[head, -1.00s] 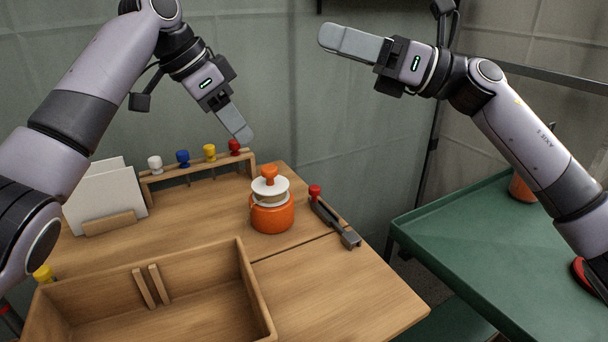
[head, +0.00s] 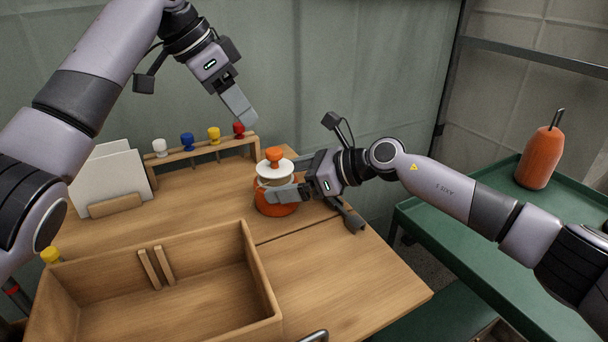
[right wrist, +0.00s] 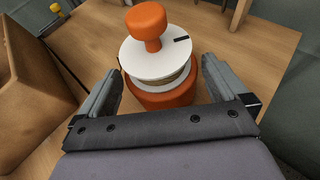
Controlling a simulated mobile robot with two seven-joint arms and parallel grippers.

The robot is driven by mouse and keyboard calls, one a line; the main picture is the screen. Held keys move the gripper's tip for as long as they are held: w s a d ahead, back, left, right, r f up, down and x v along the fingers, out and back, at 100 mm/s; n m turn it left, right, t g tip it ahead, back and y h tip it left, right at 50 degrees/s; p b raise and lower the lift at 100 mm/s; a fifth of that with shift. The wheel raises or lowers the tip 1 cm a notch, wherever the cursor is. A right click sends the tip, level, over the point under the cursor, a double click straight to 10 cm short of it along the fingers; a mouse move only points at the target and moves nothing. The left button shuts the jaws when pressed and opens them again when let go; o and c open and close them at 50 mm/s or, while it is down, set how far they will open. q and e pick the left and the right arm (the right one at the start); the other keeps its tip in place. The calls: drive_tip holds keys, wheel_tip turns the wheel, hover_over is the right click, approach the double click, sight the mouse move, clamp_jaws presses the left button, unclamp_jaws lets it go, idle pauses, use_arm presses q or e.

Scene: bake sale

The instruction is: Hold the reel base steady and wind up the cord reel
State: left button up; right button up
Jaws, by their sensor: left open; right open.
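The cord reel stands upright on the wooden table, with an orange base (head: 268,207), a white top disc (head: 272,170) and an orange knob (head: 274,155). In the right wrist view the orange base (right wrist: 165,98) sits between the fingers, and the white disc (right wrist: 156,58) carries a dark mark. My right gripper (head: 288,178) is open, low at the reel's right, with its fingers on either side of the base; contact cannot be told. It also shows in the right wrist view (right wrist: 160,90). My left gripper (head: 242,106) is open and empty, above and behind the reel.
An open wooden box (head: 270,290) fills the front left of the table. A rack (head: 203,157) with several coloured knobs and a white card holder (head: 112,182) stand behind. A dark clamp (head: 349,217) lies right of the reel. A green table (head: 470,245) holds an orange bottle (head: 540,158).

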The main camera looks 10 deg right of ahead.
sight(276, 181)
drive_tip(key=shift+x, duration=1.6)
